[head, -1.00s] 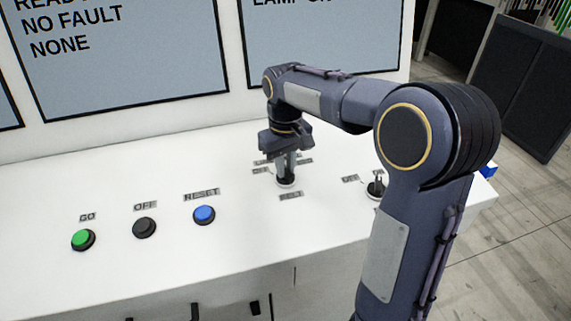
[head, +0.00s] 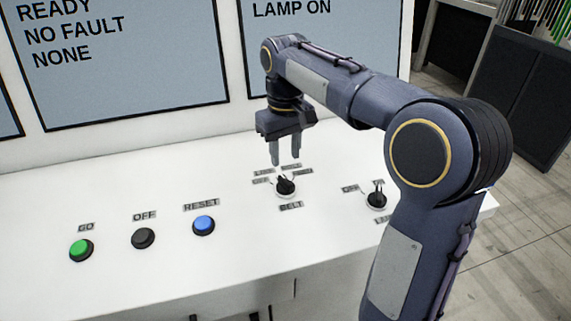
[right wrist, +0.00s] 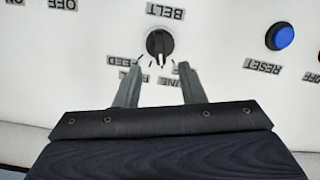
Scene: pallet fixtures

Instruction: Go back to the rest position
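My right gripper (head: 286,150) is open and empty above the white panel, just behind and over the black BELT knob (head: 285,187). The knob stands free of the fingers. In the right wrist view the two fingers of my right gripper (right wrist: 157,90) are apart, with the BELT knob (right wrist: 159,43) beyond their tips. The knob's white mark points toward the gripper side in that view. My left gripper is not in view.
The panel (head: 150,195) carries a green GO button (head: 81,249), a dark OFF button (head: 143,238), a blue RESET button (head: 203,225) and a second black switch (head: 376,196) at right. Screens (head: 130,55) reading READY, NO FAULT, NONE and LAMP ON stand behind.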

